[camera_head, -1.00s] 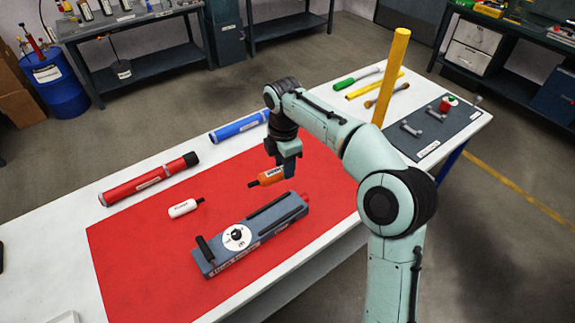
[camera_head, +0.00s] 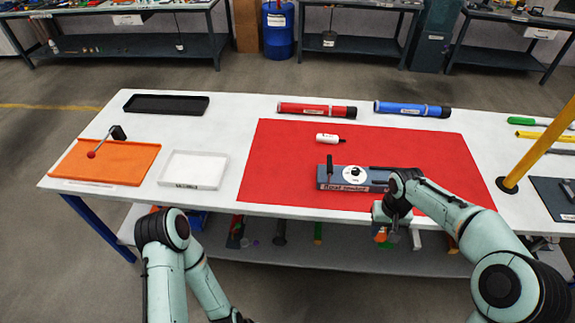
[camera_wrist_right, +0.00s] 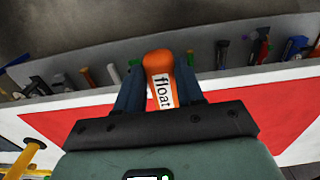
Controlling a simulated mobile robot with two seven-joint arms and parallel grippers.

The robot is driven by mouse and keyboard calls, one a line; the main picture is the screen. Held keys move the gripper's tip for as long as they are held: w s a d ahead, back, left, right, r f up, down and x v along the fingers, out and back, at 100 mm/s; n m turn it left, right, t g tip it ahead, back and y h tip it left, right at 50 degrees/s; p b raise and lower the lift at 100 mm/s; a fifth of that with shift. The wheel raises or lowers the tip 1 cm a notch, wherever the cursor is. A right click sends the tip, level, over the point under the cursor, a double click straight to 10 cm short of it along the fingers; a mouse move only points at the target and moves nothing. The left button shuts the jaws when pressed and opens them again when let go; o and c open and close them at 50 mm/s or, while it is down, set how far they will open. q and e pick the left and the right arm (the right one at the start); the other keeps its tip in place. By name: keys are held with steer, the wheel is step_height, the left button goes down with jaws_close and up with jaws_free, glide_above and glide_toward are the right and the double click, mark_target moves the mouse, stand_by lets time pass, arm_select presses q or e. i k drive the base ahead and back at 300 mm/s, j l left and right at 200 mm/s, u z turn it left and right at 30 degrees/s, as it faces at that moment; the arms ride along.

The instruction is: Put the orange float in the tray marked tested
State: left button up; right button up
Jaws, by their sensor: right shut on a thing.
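The orange float (camera_wrist_right: 158,70), with a white label reading "float", is between the fingers of my right gripper (camera_wrist_right: 160,92), which is shut on it. In the head view my right gripper (camera_head: 383,219) is at the table's front edge, and a bit of the float (camera_head: 381,236) shows below it. A white tray (camera_head: 193,169) with a small front label stands left of the red mat. An orange tray (camera_head: 112,164) and a black tray (camera_head: 166,104) are farther left. I cannot read which tray is marked tested. My left arm shows at the bottom, its gripper out of view.
The pump tester (camera_head: 345,181) sits on the red mat (camera_head: 275,160) with a white bottle (camera_head: 330,138) behind it. A red tube (camera_head: 317,109) and blue tube (camera_head: 412,109) lie at the back. A yellow post (camera_head: 541,147) stands at right. The white tray looks empty.

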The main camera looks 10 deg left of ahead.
mark_target(195, 171)
steer(key=i+u, duration=0.1)
steer(key=u, duration=2.25)
steer(key=i+l, duration=0.25)
steer(key=l, duration=0.3)
steer(key=i+l, duration=0.15)
steer(key=l+u, duration=0.05)
steer(key=l, duration=0.05)
